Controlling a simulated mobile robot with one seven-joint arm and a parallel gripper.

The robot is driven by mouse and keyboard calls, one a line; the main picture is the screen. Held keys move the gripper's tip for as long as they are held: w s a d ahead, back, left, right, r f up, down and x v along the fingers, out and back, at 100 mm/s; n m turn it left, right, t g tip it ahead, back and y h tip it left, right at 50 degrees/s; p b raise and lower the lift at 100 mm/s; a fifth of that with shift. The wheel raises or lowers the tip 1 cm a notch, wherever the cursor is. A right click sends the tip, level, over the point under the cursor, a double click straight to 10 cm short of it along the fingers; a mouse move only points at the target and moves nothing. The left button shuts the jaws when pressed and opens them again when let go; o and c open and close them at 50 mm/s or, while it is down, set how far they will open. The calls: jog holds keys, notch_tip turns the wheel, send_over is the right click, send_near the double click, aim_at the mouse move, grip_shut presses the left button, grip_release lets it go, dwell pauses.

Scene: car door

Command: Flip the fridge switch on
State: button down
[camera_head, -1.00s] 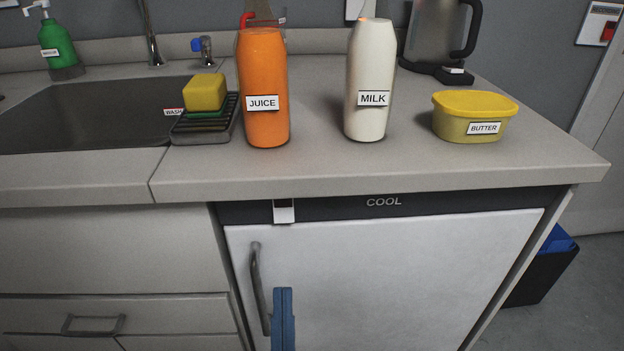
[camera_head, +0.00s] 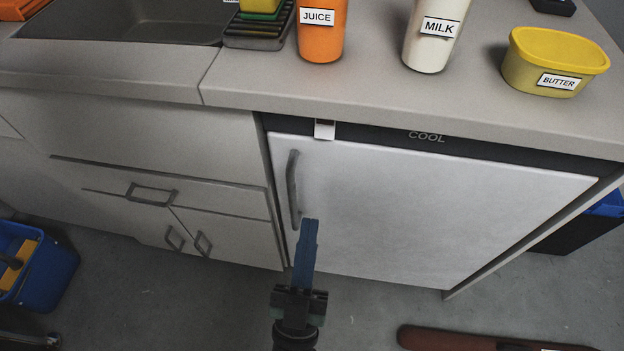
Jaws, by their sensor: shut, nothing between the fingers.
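The white fridge (camera_head: 430,205) stands under the counter with its door closed and a dark top panel (camera_head: 470,146) marked COOL. A small white piece (camera_head: 325,130) sits at the left of that panel; I cannot tell whether it is a switch. No part plainly marked as the fridge switch is in view. My gripper (camera_head: 310,224) has blue fingers, shut together and empty, pointing up in the picture. It shows in front of the fridge's lower left, just right of the grey door handle (camera_head: 292,190). I cannot tell whether it touches the door.
On the counter (camera_head: 210,85) stand the juice (camera_head: 321,35), milk (camera_head: 432,40) and butter tub (camera_head: 555,65). A blue bucket (camera_head: 40,270) is on the floor at left, a dark bin (camera_head: 575,235) at right, and a reddish-brown object (camera_head: 450,338) at the bottom.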

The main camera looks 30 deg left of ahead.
aim_at(325, 132)
jog(key=shift+w+a+r+b, duration=0.15)
jog(key=shift+w+a+r, duration=0.5)
jog(key=shift+w, duration=1.1)
jog(key=shift+w+a+r+b, duration=0.15)
jog(key=shift+w+a+r, duration=0.2)
jog(key=shift+w+r, duration=1)
jog(key=shift+w+a+r+b, duration=0.15)
jog(key=shift+w+a+r, duration=0.3)
jog(key=shift+w, duration=1.7)
jog(key=b, duration=0.1)
jog(key=f+b, duration=0.1)
jog(key=b, duration=0.1)
jog(key=shift+w+a+t, duration=0.15)
jog(key=shift+w+t, duration=0.15)
jog(key=shift+r, duration=0.35)
